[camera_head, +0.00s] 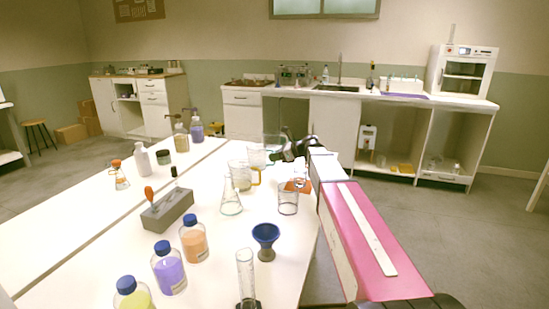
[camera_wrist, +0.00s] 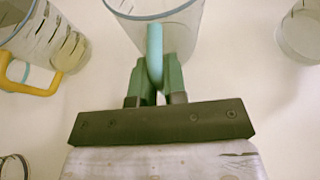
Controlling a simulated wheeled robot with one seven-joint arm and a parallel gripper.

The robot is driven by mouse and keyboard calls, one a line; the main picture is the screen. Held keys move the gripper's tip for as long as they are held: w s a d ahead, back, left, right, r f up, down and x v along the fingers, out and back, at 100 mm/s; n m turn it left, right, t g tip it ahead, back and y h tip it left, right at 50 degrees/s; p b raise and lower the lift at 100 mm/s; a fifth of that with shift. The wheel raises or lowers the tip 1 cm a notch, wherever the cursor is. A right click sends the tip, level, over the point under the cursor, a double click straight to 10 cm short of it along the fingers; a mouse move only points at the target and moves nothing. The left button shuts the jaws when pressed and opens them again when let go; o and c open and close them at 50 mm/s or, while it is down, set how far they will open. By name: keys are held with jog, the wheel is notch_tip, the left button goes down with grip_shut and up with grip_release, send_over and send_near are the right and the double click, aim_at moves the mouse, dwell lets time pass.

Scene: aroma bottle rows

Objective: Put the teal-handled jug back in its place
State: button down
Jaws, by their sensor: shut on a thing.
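The teal-handled jug is clear glass; in the wrist view its rim and wall (camera_wrist: 182,30) show at the top and its teal handle (camera_wrist: 155,50) lies between my fingers. My gripper (camera_wrist: 155,82) is shut on that handle.
On the white table (camera_head: 95,235) stand a glass beaker (camera_head: 288,203), a conical flask (camera_head: 231,203), a blue funnel (camera_head: 265,236) and several capped bottles. Another clear vessel (camera_wrist: 301,38) is right of the jug. Bare tabletop lies between.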

jog(key=shift+f, duration=0.1)
jog(key=c, duration=1.2)
grip_release()
jog(key=shift+o, duration=0.2)
jog(key=shift+d+r, duration=0.2)
jog(key=shift+d, duration=0.05)
jog(key=v, duration=1.1)
jog(key=shift+d+r, duration=0.2)
